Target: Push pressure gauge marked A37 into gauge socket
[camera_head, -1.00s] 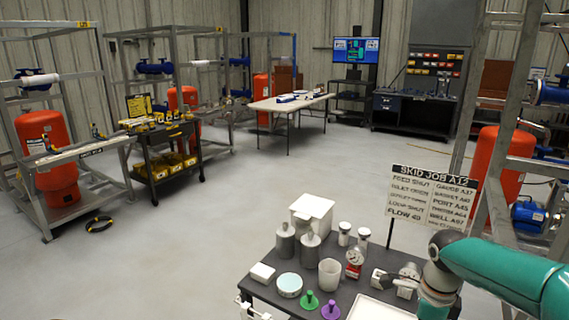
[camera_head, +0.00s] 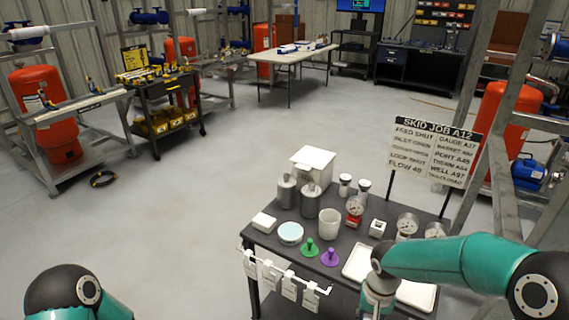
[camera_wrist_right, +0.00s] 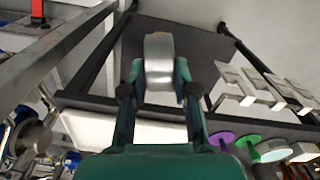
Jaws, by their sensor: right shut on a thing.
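My right gripper (camera_wrist_right: 160,82) is shut on a silver round-rimmed thing (camera_wrist_right: 159,58), which looks like a gauge seen edge-on. Its dial and marking do not show. In the head view my right wrist is at the table's front edge and the held thing cannot be made out. On the dark table (camera_head: 262,240) one gauge with a red body (camera_head: 354,209) stands near the middle. Two more dial gauges, a left one (camera_head: 407,224) and a right one (camera_head: 436,230), stand farther right. I cannot make out a gauge socket. My left gripper is out of frame; only its arm shows.
A white tray (camera_head: 357,262), green (camera_head: 309,248) and purple (camera_head: 330,257) knobbed pieces, a white cup (camera_head: 329,222) and grey bottles (camera_head: 286,190) crowd the table. White tags (camera_head: 289,286) hang from a front rail. A job sign (camera_head: 435,150) stands behind, listing gauge A37.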

